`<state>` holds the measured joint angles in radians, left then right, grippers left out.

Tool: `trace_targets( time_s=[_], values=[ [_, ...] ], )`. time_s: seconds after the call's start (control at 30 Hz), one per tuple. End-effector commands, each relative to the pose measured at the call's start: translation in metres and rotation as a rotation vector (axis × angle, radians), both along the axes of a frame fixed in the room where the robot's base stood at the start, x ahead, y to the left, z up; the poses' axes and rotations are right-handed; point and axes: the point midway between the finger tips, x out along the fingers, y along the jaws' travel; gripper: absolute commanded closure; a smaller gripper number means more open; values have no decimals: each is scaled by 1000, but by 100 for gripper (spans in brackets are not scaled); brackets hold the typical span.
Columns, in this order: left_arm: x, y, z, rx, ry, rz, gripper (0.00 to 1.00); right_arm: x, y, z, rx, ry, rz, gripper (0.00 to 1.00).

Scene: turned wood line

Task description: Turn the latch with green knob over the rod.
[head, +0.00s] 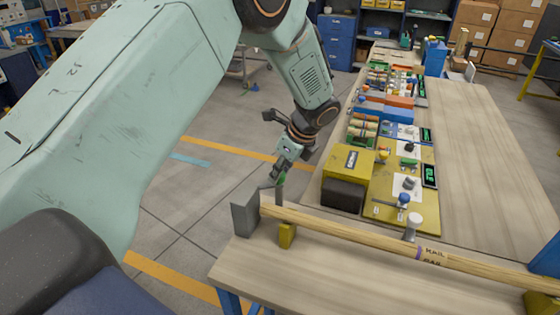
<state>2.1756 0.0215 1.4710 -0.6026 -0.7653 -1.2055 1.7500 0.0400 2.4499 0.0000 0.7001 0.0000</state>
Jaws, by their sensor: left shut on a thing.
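My left gripper (277,180) hangs over the left end of the table, just above the rod's left end. It is shut on the green knob (282,180), mostly hidden between the fingers. The latch appears as a thin upright bar (279,196) below the fingers; its exact angle is hard to tell. The pale wooden rod (340,231) runs along the near edge of the table to the right. Its left end is by a grey plate (245,217) and over a yellow support (287,235). My right gripper is out of view.
A grey-topped peg (413,225) stands at the rod, by a purple band. Behind the rod are a yellow box (347,162), a black block (343,195) and a yellow board (383,213) with a blue-knobbed lever (403,200). The table's right side (485,170) is clear.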

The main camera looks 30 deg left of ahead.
Motion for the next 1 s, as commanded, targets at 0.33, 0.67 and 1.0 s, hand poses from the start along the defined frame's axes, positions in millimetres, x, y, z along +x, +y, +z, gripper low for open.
trace_targets(
  time_s=[0.33, 0.67, 1.0],
  values=[
    [3, 1, 3, 0, -4, 330, 100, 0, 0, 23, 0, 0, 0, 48],
    [6, 3, 1, -1, -6, 641, 100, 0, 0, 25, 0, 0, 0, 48],
    [8, 4, 1, 0, -4, 895, 100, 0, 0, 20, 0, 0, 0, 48]
  ],
)
